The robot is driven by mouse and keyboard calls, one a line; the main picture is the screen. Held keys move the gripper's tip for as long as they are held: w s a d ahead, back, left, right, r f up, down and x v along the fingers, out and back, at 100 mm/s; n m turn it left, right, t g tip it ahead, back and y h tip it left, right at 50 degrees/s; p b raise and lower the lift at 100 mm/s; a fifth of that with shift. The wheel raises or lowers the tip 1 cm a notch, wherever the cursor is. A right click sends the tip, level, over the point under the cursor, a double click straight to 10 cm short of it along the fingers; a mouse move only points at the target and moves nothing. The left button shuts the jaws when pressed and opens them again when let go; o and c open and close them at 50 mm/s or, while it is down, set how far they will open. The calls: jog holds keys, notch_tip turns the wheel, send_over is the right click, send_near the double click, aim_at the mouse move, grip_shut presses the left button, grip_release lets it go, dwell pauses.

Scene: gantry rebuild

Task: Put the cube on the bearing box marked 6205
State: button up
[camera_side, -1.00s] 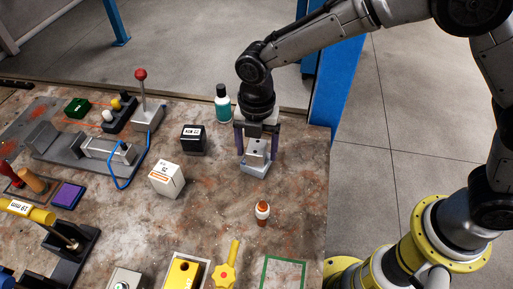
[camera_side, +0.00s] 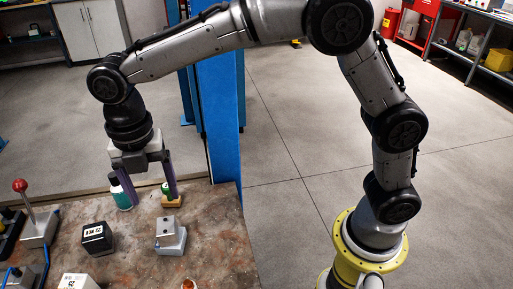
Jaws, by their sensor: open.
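A small grey block (camera_side: 166,225) with dark spots rests on a wider, pale grey base (camera_side: 173,244) near the middle of the bench's visible part. It looks like the cube, but I cannot be sure. I can read no 6205 on the base or anywhere else. My gripper (camera_side: 152,202) is open, with its purple fingers apart and nothing held between them. It hangs beyond the grey block in the picture, close to a teal bottle (camera_side: 121,193) and a green-topped item on a tan block (camera_side: 170,201). The fingers partly cover both.
A black box (camera_side: 97,238) with a white label stands left of the grey block. A white box (camera_side: 79,281) is cut off at the bottom edge. A red-knobbed lever (camera_side: 29,205) rises at the left. A blue post (camera_side: 221,125) stands behind the bench. Bare bench lies right of the block.

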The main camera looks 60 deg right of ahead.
jog(key=s+d+r+m+t, duration=0.1)
jog(key=s+d+r+m, duration=0.35)
jog(key=d+m, duration=0.3)
jog(key=s+d+r+m+t, duration=0.25)
jog(key=s+d+m, duration=0.3)
jog(key=d, duration=0.35)
jog(key=s+d+f+m+t, duration=0.2)
jog(key=s+d+m, duration=0.6)
jog(key=s+m, duration=0.3)
jog(key=m, duration=0.3)
jog(key=shift+s+f, duration=0.3)
jog(key=shift+s, duration=0.05)
